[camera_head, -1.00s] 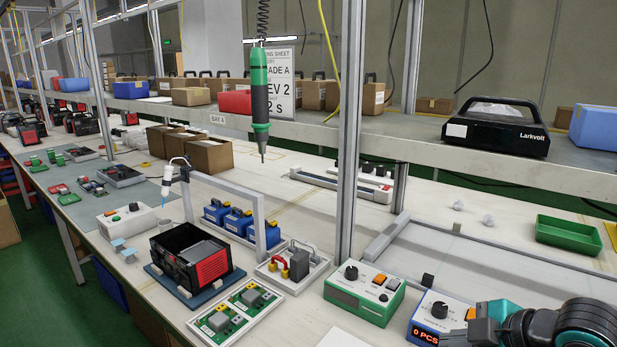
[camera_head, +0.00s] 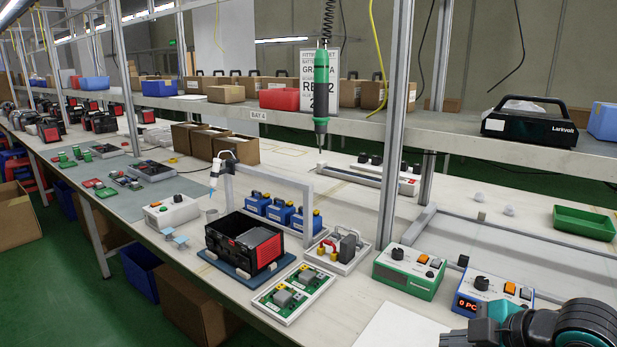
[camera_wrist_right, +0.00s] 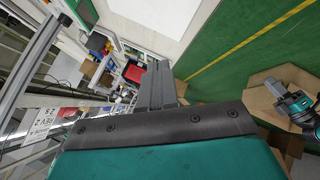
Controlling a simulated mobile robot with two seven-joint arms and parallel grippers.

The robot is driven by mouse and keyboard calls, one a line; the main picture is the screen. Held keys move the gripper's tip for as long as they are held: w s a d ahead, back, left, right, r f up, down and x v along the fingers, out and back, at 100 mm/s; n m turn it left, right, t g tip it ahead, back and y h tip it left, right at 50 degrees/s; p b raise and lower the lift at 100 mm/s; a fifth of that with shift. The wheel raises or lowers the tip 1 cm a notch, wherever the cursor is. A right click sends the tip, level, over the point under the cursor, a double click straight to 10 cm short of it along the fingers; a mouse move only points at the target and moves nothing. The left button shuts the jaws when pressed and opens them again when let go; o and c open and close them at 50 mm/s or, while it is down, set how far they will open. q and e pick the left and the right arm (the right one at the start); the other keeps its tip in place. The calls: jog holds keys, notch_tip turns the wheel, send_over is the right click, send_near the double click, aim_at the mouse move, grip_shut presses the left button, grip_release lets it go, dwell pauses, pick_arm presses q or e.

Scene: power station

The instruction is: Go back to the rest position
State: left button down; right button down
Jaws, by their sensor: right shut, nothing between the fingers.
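My right gripper (camera_head: 468,336) is at the bottom right of the head view, partly cut off by the lower edge. Its dark fingers point left, near the bench's front edge and below the blue counter box. In the right wrist view its fingers (camera_wrist_right: 160,85) are together with nothing between them. A teal and dark arm end (camera_wrist_right: 300,105) at the right edge of the wrist view looks like my left gripper. It is too small there to read its jaws. The left arm does not show in the head view.
The workbench (camera_head: 350,285) holds a blue counter box (camera_head: 490,292), a green-sided control box (camera_head: 408,272), a black open-topped case (camera_head: 245,243) and a circuit-board tray (camera_head: 292,292). A green screwdriver (camera_head: 321,95) hangs above. Metal posts rise from the bench. Green floor lies in front.

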jog(key=s+a+f+m+t+y+p, duration=0.1)
jog(key=s+a+f+m+t, duration=0.2)
jog(key=a+f+m, duration=0.45)
jog(key=s+d+f+m+h, duration=0.2)
jog(key=s+f+m+h, duration=0.2)
jog(key=s+f, duration=0.7)
jog(key=shift+s+f+m+p, duration=0.25)
jog(key=shift+f+m, duration=0.25)
jog(key=shift+m, duration=0.45)
